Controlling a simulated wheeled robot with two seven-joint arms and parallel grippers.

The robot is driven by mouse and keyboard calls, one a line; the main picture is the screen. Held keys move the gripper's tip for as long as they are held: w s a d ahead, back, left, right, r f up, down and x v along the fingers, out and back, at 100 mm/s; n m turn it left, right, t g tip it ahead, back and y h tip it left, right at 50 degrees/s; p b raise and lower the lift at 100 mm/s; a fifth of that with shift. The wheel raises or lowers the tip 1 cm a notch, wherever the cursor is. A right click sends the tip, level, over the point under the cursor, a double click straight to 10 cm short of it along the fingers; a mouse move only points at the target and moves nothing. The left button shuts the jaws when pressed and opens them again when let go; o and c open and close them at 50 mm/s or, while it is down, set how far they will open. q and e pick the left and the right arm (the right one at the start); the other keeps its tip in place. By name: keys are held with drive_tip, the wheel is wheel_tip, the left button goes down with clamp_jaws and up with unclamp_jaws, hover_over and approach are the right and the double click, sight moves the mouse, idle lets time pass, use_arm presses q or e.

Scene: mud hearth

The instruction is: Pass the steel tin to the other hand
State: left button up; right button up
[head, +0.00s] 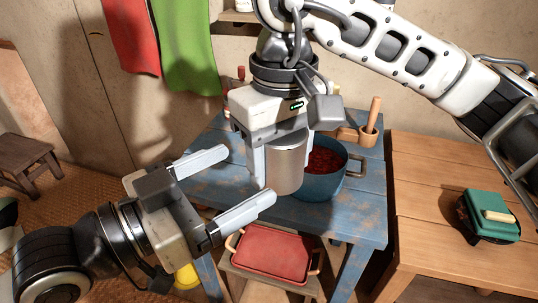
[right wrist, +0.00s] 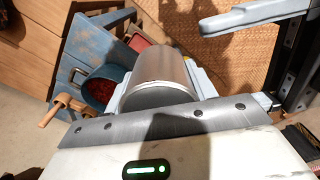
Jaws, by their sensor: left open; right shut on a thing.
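The steel tin (head: 287,165) is a plain grey cylinder held upright in the air above the blue table. My right gripper (head: 262,165) comes down from above and is shut on it. In the right wrist view the tin (right wrist: 162,75) fills the space between the fingers, one of which is mostly hidden. My left gripper (head: 238,180) is open and empty, with its fingers spread and pointing toward the tin from the left. The left fingertips look close to the tin, but I cannot tell whether they touch it.
A blue pot (head: 325,185) with red contents stands on the blue table (head: 350,220) behind the tin. A red tray (head: 270,258) sits lower in front.

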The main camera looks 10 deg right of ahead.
sight(271, 157)
use_arm(q)
drive_tip(key=x, duration=0.6)
drive_tip(key=shift+w+d, duration=0.1)
drive_tip(key=shift+d, duration=0.2)
drive_tip(key=c, duration=1.1)
drive_tip(key=shift+o, duration=0.2)
use_arm(e)
drive_tip(key=o, duration=1.1)
drive_tip(key=shift+c, duration=0.2)
